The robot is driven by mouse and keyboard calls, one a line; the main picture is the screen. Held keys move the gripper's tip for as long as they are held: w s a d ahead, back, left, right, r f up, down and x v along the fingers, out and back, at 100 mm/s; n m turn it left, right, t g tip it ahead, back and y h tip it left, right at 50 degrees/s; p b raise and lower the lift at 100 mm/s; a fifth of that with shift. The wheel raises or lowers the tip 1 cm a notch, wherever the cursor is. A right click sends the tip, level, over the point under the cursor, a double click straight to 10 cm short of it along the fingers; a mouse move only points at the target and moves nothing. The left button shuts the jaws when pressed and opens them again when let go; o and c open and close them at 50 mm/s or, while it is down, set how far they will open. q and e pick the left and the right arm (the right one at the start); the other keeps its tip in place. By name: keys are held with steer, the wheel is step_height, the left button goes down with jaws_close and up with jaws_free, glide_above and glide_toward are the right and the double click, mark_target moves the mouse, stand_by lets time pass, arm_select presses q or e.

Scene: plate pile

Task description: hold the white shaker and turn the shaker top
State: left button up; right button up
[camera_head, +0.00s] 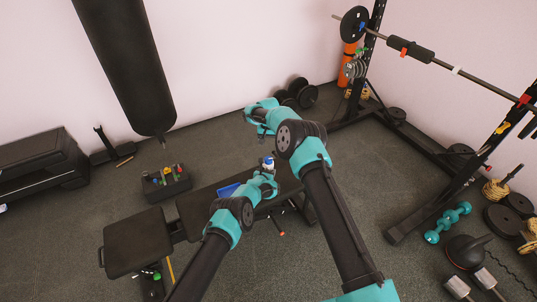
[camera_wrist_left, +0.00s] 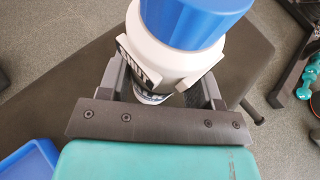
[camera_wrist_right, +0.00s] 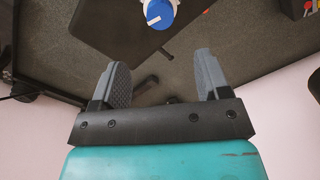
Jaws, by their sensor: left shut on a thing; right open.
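The white shaker (camera_wrist_left: 160,62) stands between the fingers of my left gripper (camera_wrist_left: 170,85), which is shut on its body. Its blue shaker top (camera_wrist_left: 200,18) faces up in the left wrist view. In the head view the shaker (camera_head: 268,165) shows small above the dark bench, at the end of my left arm. My right gripper (camera_wrist_right: 162,80) is open and empty. In the right wrist view the blue top (camera_wrist_right: 160,14) is at the upper edge, beyond the fingertips and apart from them. In the head view my right arm hides the right fingers.
A black bench (camera_head: 137,240) lies under the left gripper, with a blue tray (camera_head: 229,189) on it. A dark box with coloured items (camera_head: 167,184) stands on the floor at left. A barbell rack (camera_head: 430,212) with plates stands at right. A punching bag (camera_head: 127,60) hangs at upper left.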

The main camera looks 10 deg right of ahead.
mark_target(269, 159)
steer(key=shift+m, duration=0.9)
steer(key=shift+f, duration=0.1)
step_height(269, 159, down, 12)
steer(key=shift+r, duration=0.15)
stand_by(0.3)
steer(key=c, duration=0.9)
